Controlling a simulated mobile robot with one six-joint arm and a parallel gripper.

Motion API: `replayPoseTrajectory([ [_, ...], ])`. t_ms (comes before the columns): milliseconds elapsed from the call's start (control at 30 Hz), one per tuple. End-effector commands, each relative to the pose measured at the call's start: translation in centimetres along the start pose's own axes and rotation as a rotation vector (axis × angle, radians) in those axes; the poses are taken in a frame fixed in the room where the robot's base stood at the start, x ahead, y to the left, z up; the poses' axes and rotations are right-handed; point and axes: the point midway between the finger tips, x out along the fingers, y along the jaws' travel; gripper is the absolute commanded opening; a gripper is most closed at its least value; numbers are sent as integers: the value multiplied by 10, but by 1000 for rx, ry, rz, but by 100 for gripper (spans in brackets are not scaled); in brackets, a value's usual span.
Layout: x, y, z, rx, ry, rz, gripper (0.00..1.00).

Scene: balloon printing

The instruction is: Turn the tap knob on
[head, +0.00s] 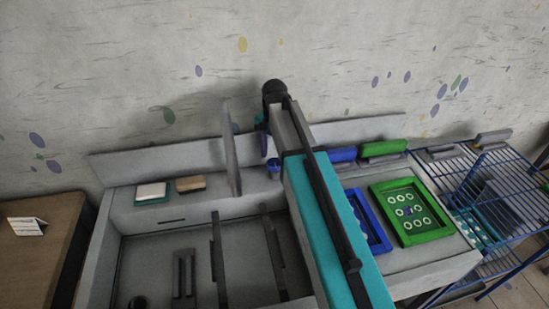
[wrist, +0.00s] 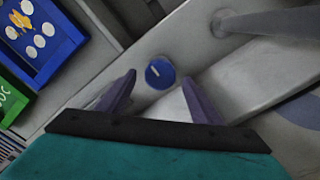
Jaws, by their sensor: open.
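The tap knob (wrist: 160,73) is a round blue knob with a pale line on its top, on the grey sink ledge. It also shows in the head view (head: 273,168), just left of my arm. My gripper (wrist: 159,81) is open and empty, with its two purple fingers pointing toward the knob. In the wrist view the knob appears between and slightly beyond the fingertips. I cannot tell whether they touch it. The grey tap pipe (head: 231,150) stands left of the knob; it also shows at the upper right of the wrist view (wrist: 270,22).
The grey sink basin (head: 148,262) lies in front of the ledge. A white block (head: 151,190) and a brown block (head: 190,184) sit on the ledge. A green-framed screen (head: 410,235) and a blue-framed screen (head: 380,238) lie at right, beside a blue wire rack (head: 515,165).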

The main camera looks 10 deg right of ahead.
Motion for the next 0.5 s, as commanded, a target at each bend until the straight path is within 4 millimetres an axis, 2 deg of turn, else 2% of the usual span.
replayPoseTrajectory([
  [200, 17, 0, 0, -1, -1, 1, 60],
  [500, 24, -1, 0, -1, 1, -1, 60],
])
